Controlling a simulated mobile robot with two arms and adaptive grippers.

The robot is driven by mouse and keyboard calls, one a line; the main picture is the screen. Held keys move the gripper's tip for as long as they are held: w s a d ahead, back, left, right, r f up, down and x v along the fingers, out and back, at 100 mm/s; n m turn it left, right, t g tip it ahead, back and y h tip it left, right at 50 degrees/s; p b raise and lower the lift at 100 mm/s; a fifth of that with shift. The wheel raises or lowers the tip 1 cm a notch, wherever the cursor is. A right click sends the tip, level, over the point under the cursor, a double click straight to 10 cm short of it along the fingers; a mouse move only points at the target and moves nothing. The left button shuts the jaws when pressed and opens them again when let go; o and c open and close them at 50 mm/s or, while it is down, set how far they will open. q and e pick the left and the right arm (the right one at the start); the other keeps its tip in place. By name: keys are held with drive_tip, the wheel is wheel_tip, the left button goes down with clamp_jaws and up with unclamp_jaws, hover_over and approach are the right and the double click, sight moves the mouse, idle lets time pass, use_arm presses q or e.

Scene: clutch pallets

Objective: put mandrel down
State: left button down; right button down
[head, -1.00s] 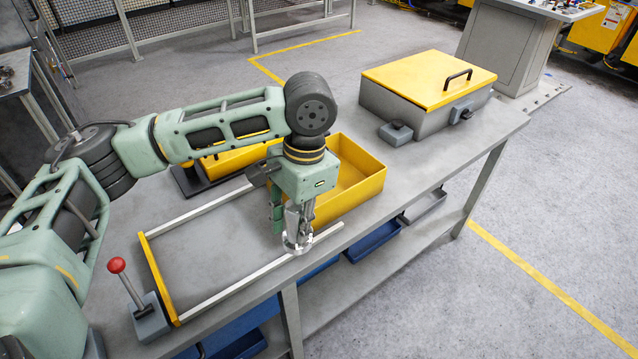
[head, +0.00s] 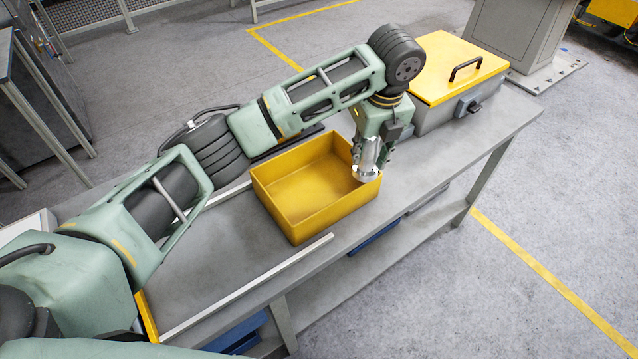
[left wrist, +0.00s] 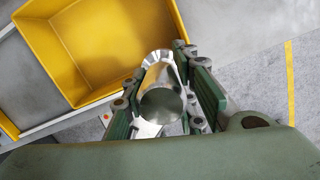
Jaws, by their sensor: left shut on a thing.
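The mandrel (head: 368,158) is a shiny silver metal piece with a round flanged end. My left gripper (head: 372,150) is shut on it and holds it at the right edge of the open yellow bin (head: 290,220). In the left wrist view the mandrel (left wrist: 160,100) sits between the green finger pads, with the yellow bin (left wrist: 60,60) beyond it to the upper left. Whether the mandrel touches the bin's rim I cannot tell. The bin's visible floor is empty. My right gripper is out of view.
A grey case with a yellow lid (head: 455,65) and black handle stands at the table's far right end. The grey table (head: 430,150) is clear to the right of the bin. A silver rail (head: 250,285) runs along the near side. Blue bins sit on the lower shelf.

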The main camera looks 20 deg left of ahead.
use_arm(q)
drive_tip(key=shift+w, duration=0.15)
drive_tip(key=shift+m, duration=0.3)
drive_tip(key=a+f+p, duration=0.1)
drive_tip(key=a+f, duration=0.2)
drive_tip(key=a+f+p, duration=0.1)
drive_tip(key=a+f, duration=0.3)
drive_tip(key=s+a+f+p, duration=0.1)
drive_tip(key=a+f+p, duration=0.1)
drive_tip(key=a+f, duration=0.1)
drive_tip(key=shift+a+f, duration=0.2)
drive_tip(key=shift+a, duration=0.5)
drive_tip(key=shift+f, duration=0.2)
drive_tip(key=shift+f, duration=0.2)
drive_tip(key=c, duration=1.4)
unclamp_jaws()
wheel_tip(320, 180, up, 12)
drive_tip(key=s+d+b, duration=0.1)
drive_tip(key=shift+s+r, duration=0.15)
drive_tip(key=shift+s, duration=0.1)
